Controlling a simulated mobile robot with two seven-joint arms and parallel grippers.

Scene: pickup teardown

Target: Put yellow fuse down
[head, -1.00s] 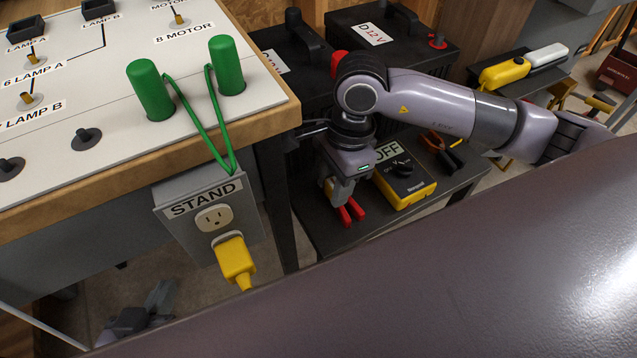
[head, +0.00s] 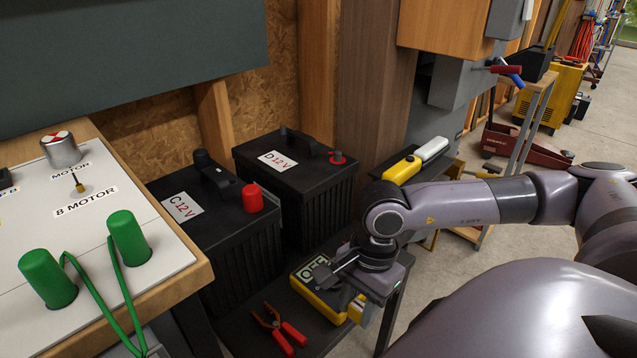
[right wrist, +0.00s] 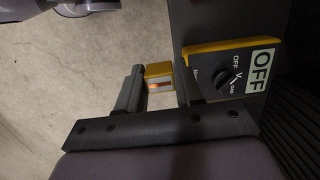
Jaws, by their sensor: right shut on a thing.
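My right gripper (head: 358,302) is shut on the yellow fuse (right wrist: 159,75). In the right wrist view the fuse is a small yellow block with a pale, orange-lit middle, held between the two dark fingertips. Bare floor shows behind it, just left of the yellow-and-black meter (right wrist: 236,75) marked OFF. In the head view the fuse shows only as a bit of yellow (head: 356,314) below my gripper, close to the right end of the meter (head: 318,297). Whether anything supports the fuse is unclear. My left gripper is out of view.
Red-handled pliers (head: 290,332) lie on the dark shelf (head: 238,327) left of the meter. Batteries C (head: 240,245) and D (head: 315,195) stand behind. The bench (head: 130,300) with green plugs is at left. A yellow-and-white device (head: 415,160) lies behind my arm.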

